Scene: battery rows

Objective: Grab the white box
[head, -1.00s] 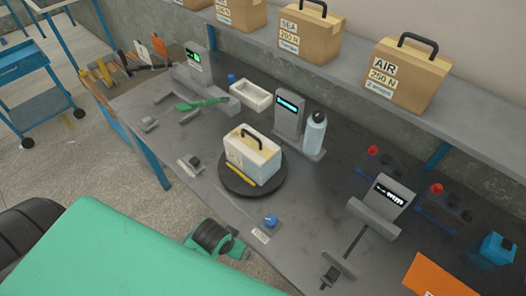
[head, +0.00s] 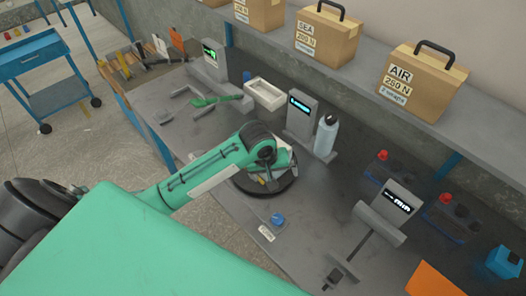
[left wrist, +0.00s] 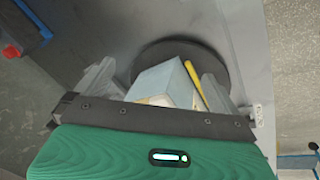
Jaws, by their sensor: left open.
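The white box (head: 285,157) sits on a round black turntable (head: 282,192) on the grey bench. In the head view my left arm and left gripper (head: 268,172) cover most of it. In the left wrist view the white box (left wrist: 165,82) shows between the two grey fingers of my left gripper (left wrist: 155,85), with its near part hidden by the gripper body. The fingers are open, one on each side of the box; I see no clear contact. A yellow stick (left wrist: 194,84) lies beside the box, inside the right finger. My right gripper is not in view.
A light-blue bottle (head: 325,136) and a grey display unit (head: 301,117) stand behind the turntable. A white tray (head: 264,94) is further back left. A blue knob (head: 277,219) is in front. Cardboard boxes, including AIR (head: 423,82), line the shelf above.

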